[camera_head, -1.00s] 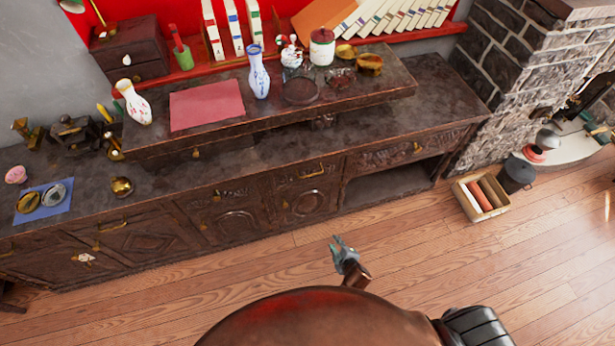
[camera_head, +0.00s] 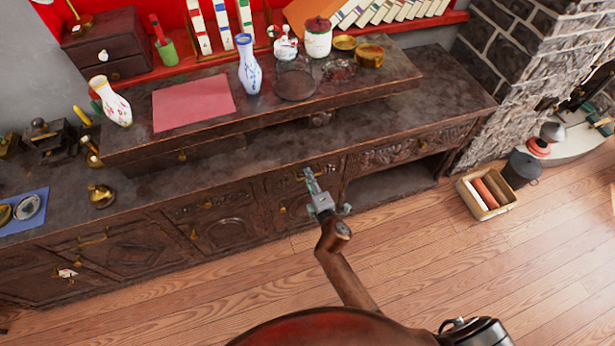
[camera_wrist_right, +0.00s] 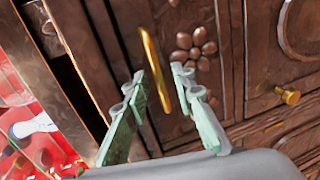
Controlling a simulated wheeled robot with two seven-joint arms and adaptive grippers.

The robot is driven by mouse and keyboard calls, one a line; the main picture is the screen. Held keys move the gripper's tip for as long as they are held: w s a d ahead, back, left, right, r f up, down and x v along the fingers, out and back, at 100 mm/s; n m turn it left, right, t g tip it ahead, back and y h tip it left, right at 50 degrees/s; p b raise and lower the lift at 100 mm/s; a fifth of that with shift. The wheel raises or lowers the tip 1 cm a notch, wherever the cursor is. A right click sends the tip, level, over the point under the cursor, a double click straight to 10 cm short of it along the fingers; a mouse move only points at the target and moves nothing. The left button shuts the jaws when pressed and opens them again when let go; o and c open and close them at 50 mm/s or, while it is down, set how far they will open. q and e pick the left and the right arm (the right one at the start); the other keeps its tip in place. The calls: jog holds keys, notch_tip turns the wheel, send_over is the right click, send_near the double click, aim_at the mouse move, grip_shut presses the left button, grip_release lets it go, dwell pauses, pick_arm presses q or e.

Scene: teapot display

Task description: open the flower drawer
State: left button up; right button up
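The flower drawer (camera_wrist_right: 226,22) shows in the wrist view as dark wood with a carved flower (camera_wrist_right: 195,44) and a long brass handle (camera_wrist_right: 155,70). In the head view its brass handle (camera_head: 322,173) is high on the cabinet front, below the counter edge. My right gripper (camera_wrist_right: 159,76) is open, with its green fingertips on either side of the handle. I cannot tell whether they touch it. In the head view my right gripper (camera_head: 308,178) is in front of this drawer and hides part of it. The drawer looks closed. My left gripper is not in view.
The cabinet's counter (camera_head: 440,85) carries a raised shelf with a blue-white vase (camera_head: 249,68), a white vase (camera_head: 116,108) and a red mat (camera_head: 193,102). A box of rolls (camera_head: 486,193) stands on the floor at right. The wooden floor (camera_head: 430,260) is clear before the cabinet.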

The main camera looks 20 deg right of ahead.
jog(key=shift+w, duration=0.35)
jog(key=shift+c, duration=0.4)
grip_shut()
jog(key=shift+f, duration=0.1)
